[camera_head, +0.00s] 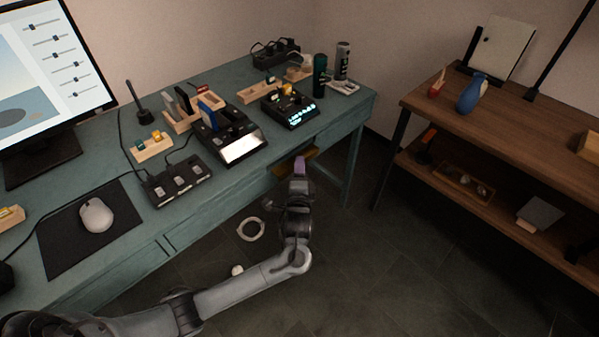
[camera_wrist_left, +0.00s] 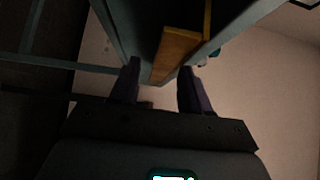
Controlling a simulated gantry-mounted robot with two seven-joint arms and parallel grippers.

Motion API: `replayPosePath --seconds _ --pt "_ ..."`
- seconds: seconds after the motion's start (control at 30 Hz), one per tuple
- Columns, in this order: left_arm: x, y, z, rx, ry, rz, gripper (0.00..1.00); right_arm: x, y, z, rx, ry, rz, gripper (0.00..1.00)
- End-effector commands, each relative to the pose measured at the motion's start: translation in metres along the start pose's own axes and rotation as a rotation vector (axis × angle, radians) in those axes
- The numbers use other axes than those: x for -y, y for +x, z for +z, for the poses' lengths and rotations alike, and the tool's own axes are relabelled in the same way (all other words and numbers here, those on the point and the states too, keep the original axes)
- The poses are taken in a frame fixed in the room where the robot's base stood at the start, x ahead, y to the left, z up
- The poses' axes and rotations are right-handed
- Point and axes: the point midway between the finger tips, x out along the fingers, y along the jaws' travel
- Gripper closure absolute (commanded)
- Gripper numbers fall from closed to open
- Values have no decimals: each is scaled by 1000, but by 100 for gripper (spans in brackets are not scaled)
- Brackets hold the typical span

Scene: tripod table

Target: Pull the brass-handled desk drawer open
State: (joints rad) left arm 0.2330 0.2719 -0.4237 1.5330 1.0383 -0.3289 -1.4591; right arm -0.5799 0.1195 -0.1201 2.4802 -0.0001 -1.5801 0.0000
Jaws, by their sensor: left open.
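The brass handle (camera_head: 311,152) shows as a yellowish strip on the front of the teal desk (camera_head: 231,196), under the right part of the top. My left gripper (camera_head: 299,167) is right at it, in front of the desk edge, and partly covers it and the drawer front. In the left wrist view, my left gripper's two purple fingers (camera_wrist_left: 160,86) are apart. A yellow-brown bar (camera_wrist_left: 177,48), likely the handle, lies beyond and between them. I cannot tell whether a finger touches it. How far the drawer is out is hidden. My right gripper is not in view.
The desk top holds a monitor (camera_head: 50,80), a mouse (camera_head: 96,215), black control boxes (camera_head: 232,140) and two cylinders (camera_head: 320,76). A wooden shelf table (camera_head: 545,120) stands at the right. A pale ring (camera_head: 251,229) lies on the floor below my arm.

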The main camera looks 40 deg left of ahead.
Motion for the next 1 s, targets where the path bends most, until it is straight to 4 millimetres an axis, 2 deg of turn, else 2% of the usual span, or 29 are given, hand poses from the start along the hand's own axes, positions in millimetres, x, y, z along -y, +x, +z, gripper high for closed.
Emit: replayPosePath --seconds 0.4,0.47,0.7,0.73,1.0 --pt "0 7 1 2 1 1 53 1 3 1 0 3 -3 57" --pt "0 7 1 1 1 1 61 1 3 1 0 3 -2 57" --pt "-1 7 1 1 1 3 98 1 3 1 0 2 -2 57" --pt "-1 7 1 1 2 3 100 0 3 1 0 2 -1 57" --pt "-2 6 1 1 4 6 100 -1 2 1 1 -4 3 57"
